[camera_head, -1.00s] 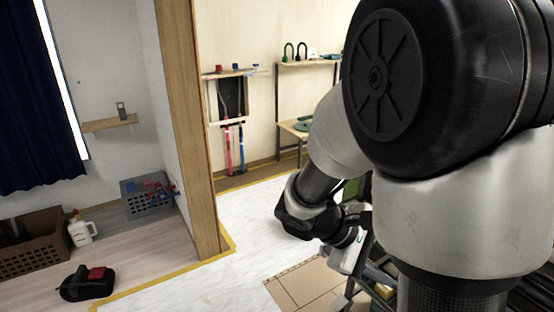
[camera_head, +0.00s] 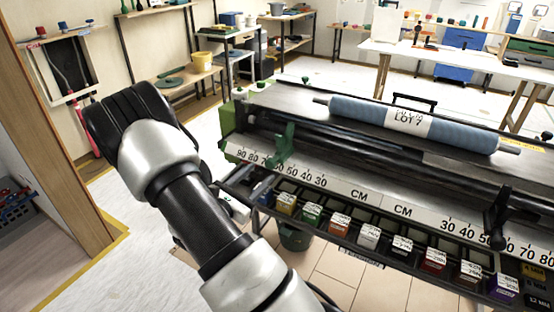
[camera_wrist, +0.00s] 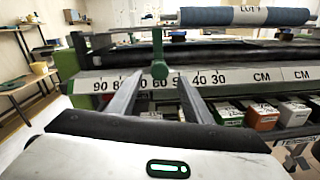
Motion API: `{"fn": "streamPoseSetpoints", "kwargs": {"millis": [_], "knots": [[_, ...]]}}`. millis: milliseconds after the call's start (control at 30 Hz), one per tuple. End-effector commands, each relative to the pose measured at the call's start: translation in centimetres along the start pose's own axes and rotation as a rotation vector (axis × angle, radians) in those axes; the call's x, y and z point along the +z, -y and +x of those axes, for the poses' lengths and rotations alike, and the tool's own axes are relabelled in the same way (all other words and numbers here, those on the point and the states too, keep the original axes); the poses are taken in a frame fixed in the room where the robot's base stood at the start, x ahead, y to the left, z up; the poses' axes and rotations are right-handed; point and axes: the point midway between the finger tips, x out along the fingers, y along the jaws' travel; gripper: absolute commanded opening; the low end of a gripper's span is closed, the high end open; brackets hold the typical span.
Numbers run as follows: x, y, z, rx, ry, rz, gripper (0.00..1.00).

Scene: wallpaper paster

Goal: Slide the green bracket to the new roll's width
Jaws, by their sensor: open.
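The green bracket (camera_head: 284,146) stands upright on the machine's rail, close to the 60 mark on the left half of the scale (camera_head: 345,190). In the wrist view the bracket (camera_wrist: 160,66) stands ahead of and between the two fingers of my gripper (camera_wrist: 160,84), which are apart and hold nothing. I cannot tell whether either finger touches it. In the head view my gripper is mostly hidden by my arm. The blue roll (camera_head: 460,131), with a white LOT 7 label, lies across the top of the machine, to the right of the bracket.
A black bracket (camera_head: 497,222) stands on the right half of the scale. A row of coloured boxes (camera_head: 340,224) sits below the scale. A green end housing (camera_head: 230,125) closes the machine's left end. A wooden post (camera_head: 60,130) stands left of my arm.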

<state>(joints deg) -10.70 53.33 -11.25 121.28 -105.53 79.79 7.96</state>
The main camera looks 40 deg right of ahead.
Motion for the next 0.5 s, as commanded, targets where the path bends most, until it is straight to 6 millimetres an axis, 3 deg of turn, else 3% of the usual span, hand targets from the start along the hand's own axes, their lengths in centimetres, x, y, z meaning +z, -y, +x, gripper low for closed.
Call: {"fn": "streamPoseSetpoints", "kwargs": {"millis": [300,500], "knots": [[-0.1,0.1,7.0,-0.005,0.001,0.002,0.46],[-0.1,0.1,10.0,-0.003,-0.001,0.001,0.46]]}}
